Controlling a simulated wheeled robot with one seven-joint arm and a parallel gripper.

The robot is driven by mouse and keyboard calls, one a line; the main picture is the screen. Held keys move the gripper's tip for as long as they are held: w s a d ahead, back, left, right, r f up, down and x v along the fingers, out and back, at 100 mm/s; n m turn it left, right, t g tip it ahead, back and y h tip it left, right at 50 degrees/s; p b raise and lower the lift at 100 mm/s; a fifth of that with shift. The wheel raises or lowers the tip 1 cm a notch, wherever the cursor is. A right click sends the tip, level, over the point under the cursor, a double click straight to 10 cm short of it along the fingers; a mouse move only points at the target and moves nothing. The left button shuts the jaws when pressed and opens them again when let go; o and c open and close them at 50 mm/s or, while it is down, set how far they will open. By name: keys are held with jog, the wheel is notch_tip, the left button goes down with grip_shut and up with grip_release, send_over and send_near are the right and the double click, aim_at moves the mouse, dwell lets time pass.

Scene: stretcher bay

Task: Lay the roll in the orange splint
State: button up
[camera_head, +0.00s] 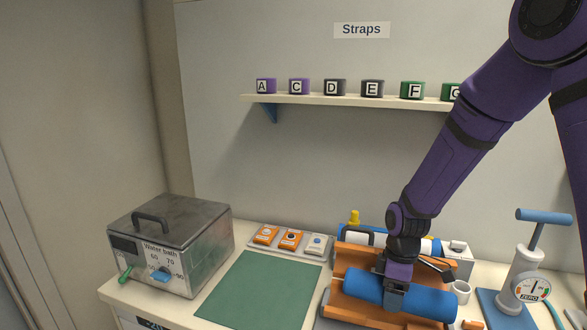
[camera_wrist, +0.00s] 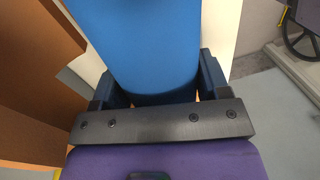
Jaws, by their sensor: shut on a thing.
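The roll (camera_head: 425,301) is a blue cylinder lying sideways in front of the orange splint's back wall. The orange splint (camera_head: 352,257) is a trough-like piece at the right of the worktop, with a front part showing below the roll. My gripper (camera_head: 395,296) is shut on the roll from above, around its middle. In the wrist view the roll (camera_wrist: 155,45) fills the space between the two fingers of my gripper (camera_wrist: 157,85). The splint's orange wall (camera_wrist: 35,55) shows at the left there. I cannot tell whether the roll touches the splint's floor.
A metal water bath (camera_head: 190,250) stands at the left. A green mat (camera_head: 262,290) lies clear in the middle. A tray (camera_head: 322,254) with small items is behind it. A pump with a gauge (camera_head: 525,265) stands at the right. A shelf (camera_head: 350,102) holds lettered straps.

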jog(key=shift+f, duration=0.25)
jog(key=o, duration=1.1)
jog(key=shift+r, duration=0.1)
jog(key=r, duration=0.3)
jog(key=w+r, duration=0.1)
jog(key=r, duration=0.6)
jog(key=shift+w+d+r, duration=0.2)
jog(key=shift+d+r, duration=0.05)
jog(key=shift+d, duration=0.05)
